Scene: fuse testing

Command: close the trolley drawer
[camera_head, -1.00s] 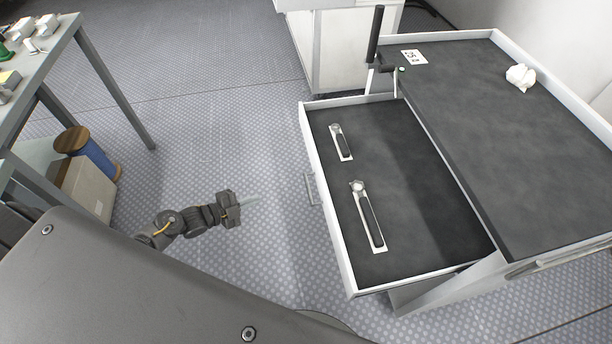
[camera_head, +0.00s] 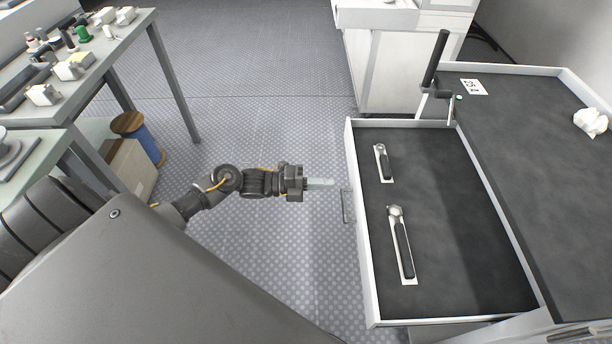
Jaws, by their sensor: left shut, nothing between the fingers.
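The trolley drawer (camera_head: 440,240) stands pulled out to the left from under the trolley top (camera_head: 545,170). Its white front panel (camera_head: 361,235) faces left and carries a bar handle (camera_head: 345,207). Two tools with dark handles lie inside, a smaller one (camera_head: 383,163) at the back and a larger one (camera_head: 402,245) nearer. My left gripper (camera_head: 328,183) is shut and empty, just left of the drawer front and close to the handle, with a small gap visible. My right gripper is not in view.
A workbench (camera_head: 140,40) with several small parts stands at the upper left. A blue spool (camera_head: 145,145) and a box (camera_head: 128,172) sit beneath it. A white cabinet (camera_head: 385,70) stands behind the drawer. A crumpled white item (camera_head: 590,122) lies on the trolley top. The floor between is clear.

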